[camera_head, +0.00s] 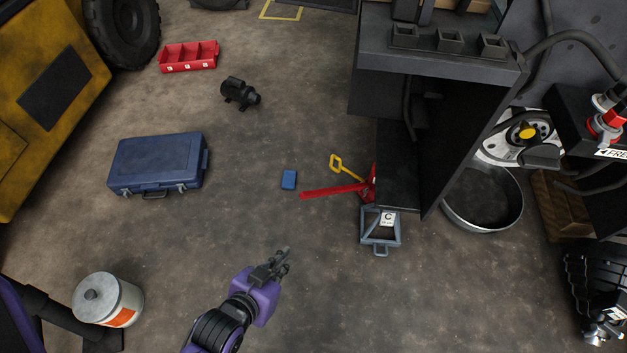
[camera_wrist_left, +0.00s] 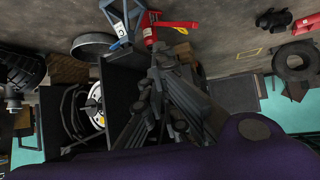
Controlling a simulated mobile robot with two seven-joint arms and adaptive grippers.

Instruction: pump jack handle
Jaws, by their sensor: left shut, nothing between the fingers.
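The red jack (camera_head: 369,188) sits on the floor at the dark forklift body, partly hidden by it. Its long red handle (camera_head: 330,191) points left, low over the floor. A yellow loop-ended bar (camera_head: 345,169) stands out beside it. In the left wrist view the jack (camera_wrist_left: 149,30) and its handle (camera_wrist_left: 178,24) show at the top. My left gripper (camera_head: 284,257) is shut and empty, in front of and left of the jack, apart from the handle. Its fingers (camera_wrist_left: 163,68) also show in the left wrist view. My right gripper is not in view.
A blue-grey stand (camera_head: 367,240) marked C is in front of the jack. A small blue box (camera_head: 289,180) lies left of the handle tip. A blue case (camera_head: 158,164), a black motor (camera_head: 239,94) and a white canister (camera_head: 107,299) are farther left. Floor around my gripper is clear.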

